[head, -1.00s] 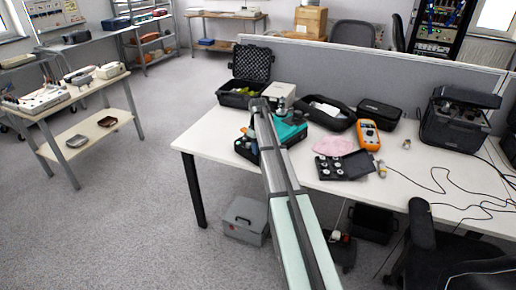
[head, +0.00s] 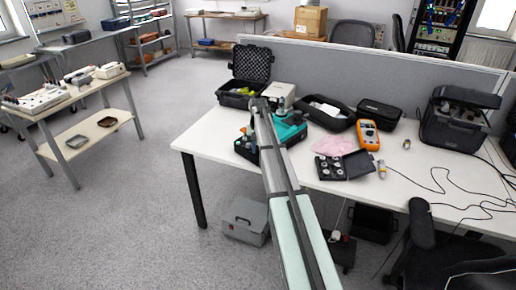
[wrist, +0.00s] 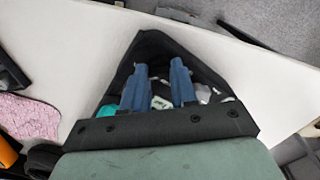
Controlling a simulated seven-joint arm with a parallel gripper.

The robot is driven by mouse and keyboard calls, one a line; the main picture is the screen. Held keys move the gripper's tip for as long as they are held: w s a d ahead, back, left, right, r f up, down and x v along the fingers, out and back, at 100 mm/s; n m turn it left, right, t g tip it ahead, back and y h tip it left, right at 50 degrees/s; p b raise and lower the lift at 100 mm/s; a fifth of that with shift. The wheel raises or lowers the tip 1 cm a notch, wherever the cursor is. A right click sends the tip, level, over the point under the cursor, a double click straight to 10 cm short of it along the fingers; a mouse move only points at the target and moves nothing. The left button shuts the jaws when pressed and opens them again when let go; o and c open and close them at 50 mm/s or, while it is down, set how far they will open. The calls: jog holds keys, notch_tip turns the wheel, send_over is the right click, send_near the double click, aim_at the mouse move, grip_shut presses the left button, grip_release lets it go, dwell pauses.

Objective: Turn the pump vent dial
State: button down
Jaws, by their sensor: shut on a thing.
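The teal pump (head: 292,128) stands on the white bench, partly hidden behind my arm in the head view. In the wrist view, a bit of teal (wrist: 122,123) shows beside my gripper's left finger. My gripper (wrist: 160,70) has two blue fingers a short gap apart, with their tips over a dark, roughly triangular area. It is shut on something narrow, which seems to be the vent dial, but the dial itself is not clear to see. Small pale and grey parts show between and beside the fingers. The head view hides the fingertips behind my arm.
A black open case (head: 247,75) stands behind the pump. A pink cloth (head: 331,145), an orange multimeter (head: 368,134) and an open black box of small parts (head: 340,168) lie to its right. Cables run over the bench's right end.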

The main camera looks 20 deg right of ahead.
dwell(0.4)
jog(key=c, duration=0.9)
grip_release()
notch_tip(320, 180, up, 14)
jog(key=shift+f, duration=0.1)
dwell(0.3)
